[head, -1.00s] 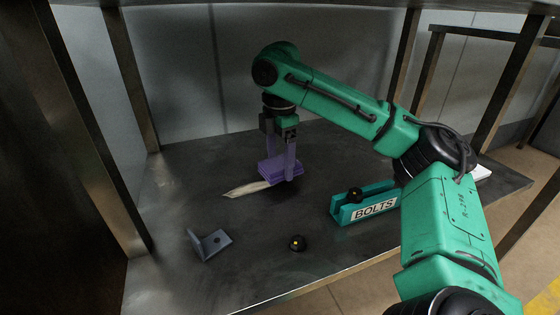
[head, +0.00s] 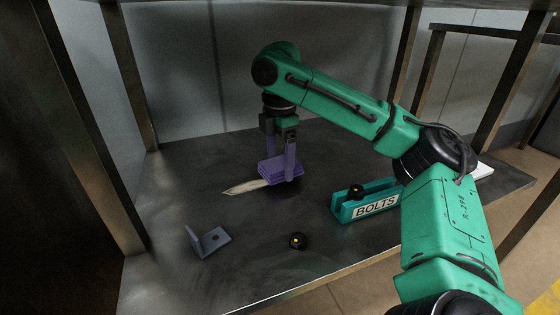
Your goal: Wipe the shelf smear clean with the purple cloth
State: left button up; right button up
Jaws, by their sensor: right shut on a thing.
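The purple cloth (head: 280,168) is a folded pad in my right gripper (head: 282,160), which is shut on it, low over the dark shelf (head: 195,180). Its fingers come down from above. A pale, pointed flat strip (head: 243,187) lies on the shelf and sticks out to the left from under the cloth; its right end is hidden. I cannot tell if the cloth touches the shelf. A dark patch shows on the shelf around and right of the cloth, and I cannot tell smear from shadow. My left gripper is not in view.
A teal BOLTS bin (head: 366,203) with a black knob on it stands right of the cloth. A grey angle bracket (head: 208,242) and a small black round knob (head: 297,241) lie nearer the front edge. Metal posts stand at left and back. The left of the shelf is clear.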

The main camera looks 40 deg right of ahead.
jog(key=shift+f, duration=0.95)
dwell(0.4)
